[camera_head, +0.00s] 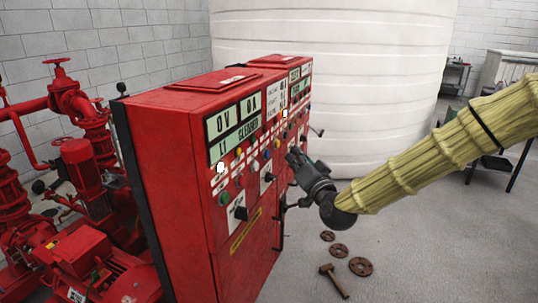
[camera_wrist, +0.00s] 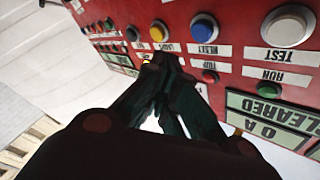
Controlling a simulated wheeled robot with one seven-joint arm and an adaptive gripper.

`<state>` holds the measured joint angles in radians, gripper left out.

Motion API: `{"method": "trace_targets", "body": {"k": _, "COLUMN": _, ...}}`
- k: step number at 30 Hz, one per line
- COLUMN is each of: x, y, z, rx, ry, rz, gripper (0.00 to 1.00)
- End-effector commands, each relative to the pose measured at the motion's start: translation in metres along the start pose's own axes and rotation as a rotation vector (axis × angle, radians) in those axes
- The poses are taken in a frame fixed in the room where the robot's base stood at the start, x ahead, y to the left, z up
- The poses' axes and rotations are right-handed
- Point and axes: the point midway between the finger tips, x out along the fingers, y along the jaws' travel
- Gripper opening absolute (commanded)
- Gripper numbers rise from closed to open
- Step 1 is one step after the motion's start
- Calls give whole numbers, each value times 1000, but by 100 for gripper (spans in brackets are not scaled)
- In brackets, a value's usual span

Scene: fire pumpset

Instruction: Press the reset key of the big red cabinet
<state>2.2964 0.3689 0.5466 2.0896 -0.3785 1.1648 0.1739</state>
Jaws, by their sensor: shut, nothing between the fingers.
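The big red cabinet (camera_head: 165,165) stands in the middle of the head view, its panel of buttons and displays facing right. My gripper (camera_head: 293,156) is in front of the panel at mid-height. In the wrist view my gripper (camera_wrist: 165,62) is shut and empty, its dark fingertips close to the panel. A blue button (camera_wrist: 205,27) is just up and right of the fingertips, above a label that seems to read RESET. A yellow button (camera_wrist: 158,31) is directly above the tips. A large pale button (camera_wrist: 288,25) labelled TEST is farther right. I cannot tell whether the fingers touch the panel.
Red pumps and pipes (camera_head: 82,165) stand left of the cabinet. A large white tank (camera_head: 360,60) is behind it. A hammer (camera_head: 335,281) and several round flanges (camera_head: 360,266) lie on the floor. A dark-legged table (camera_head: 505,165) stands at right.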

Motion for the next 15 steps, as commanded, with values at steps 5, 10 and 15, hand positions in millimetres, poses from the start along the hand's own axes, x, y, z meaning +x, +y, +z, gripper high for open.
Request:
{"method": "trace_targets", "body": {"k": 5, "x": 13, "y": -9, "z": 11, "rx": 0, "ry": -1, "rz": -1, "gripper": 0}}
{"method": "trace_targets", "body": {"k": 10, "x": 21, "y": -15, "z": 17, "rx": 1, "ry": -1, "rz": 0, "gripper": 0}}
{"method": "trace_targets", "body": {"k": 15, "x": 25, "y": -18, "z": 19, "rx": 1, "ry": 0, "rz": 0, "gripper": 0}}
